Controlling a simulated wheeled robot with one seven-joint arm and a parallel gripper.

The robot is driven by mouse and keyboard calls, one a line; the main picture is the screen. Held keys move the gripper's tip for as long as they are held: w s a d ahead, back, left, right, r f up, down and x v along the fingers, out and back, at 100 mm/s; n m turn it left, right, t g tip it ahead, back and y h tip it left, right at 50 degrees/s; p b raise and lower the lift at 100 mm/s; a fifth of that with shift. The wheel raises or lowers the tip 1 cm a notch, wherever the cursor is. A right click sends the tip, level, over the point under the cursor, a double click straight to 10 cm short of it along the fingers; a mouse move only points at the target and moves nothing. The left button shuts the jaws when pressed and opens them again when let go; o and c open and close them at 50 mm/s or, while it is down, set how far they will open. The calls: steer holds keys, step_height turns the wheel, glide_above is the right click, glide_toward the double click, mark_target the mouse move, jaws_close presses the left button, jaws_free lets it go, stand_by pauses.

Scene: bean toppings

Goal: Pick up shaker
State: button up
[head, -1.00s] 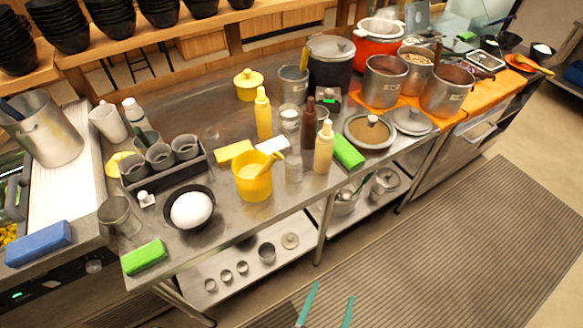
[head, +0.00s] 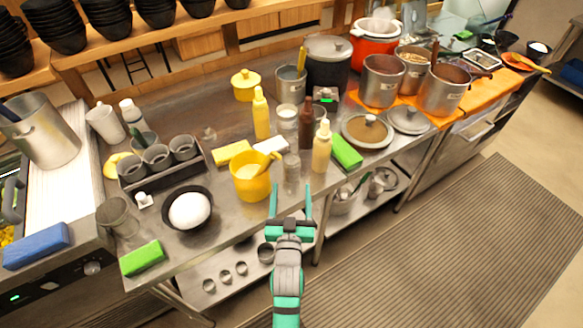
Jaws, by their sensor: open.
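A small clear container that looks like the shaker (head: 291,172) stands upright near the front edge of the metal counter (head: 215,240). It is between the yellow tub (head: 251,182) and the pale yellow squeeze bottle (head: 322,148). My gripper (head: 291,191) is open and empty, with its teal fingers spread and pointing away from me toward the shaker. In the picture its fingertips lie just below the shaker. I cannot tell the exact gap or height between them.
A brown bottle (head: 307,124) stands behind the shaker. A white block (head: 271,145) and a green block (head: 346,151) lie close by. The lower shelf (head: 200,270) and striped floor mat (head: 450,240) are below.

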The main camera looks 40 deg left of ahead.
mark_target(291, 174)
steer(key=shift+x, duration=4.85)
steer(key=shift+s+a+r, duration=0.1)
steer(key=shift+a, duration=0.05)
steer(key=c, duration=0.8)
